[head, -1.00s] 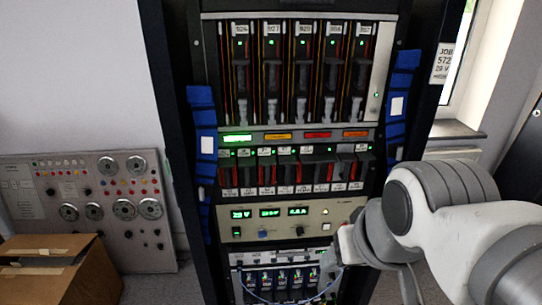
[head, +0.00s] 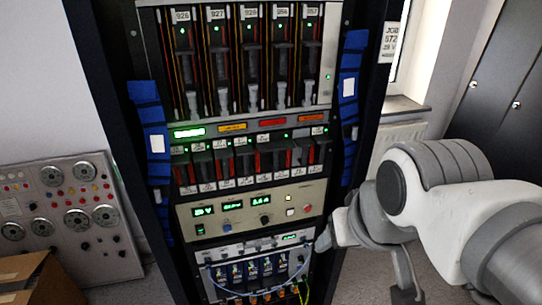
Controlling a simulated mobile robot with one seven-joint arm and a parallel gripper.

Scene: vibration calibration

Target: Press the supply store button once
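The supply (head: 245,235) is a beige panel low in the black rack, with green lit displays (head: 232,205). It carries a dark knob (head: 265,220), a small pale button (head: 290,212), a red button (head: 307,208) and a green-lit switch (head: 200,229). I cannot read the labels, so which one is the store button is unclear. My gripper (head: 326,240) is at the right edge of the rack, just below and right of the supply. It appears apart from the buttons. Its fingers are too small and hidden to tell open from shut.
Below the supply is a module with cables (head: 255,270). Above are card slots (head: 245,165). Blue straps (head: 349,95) hang on the rack posts. A grey gauge panel (head: 70,215) and cardboard box (head: 40,280) stand left. Floor shows at right.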

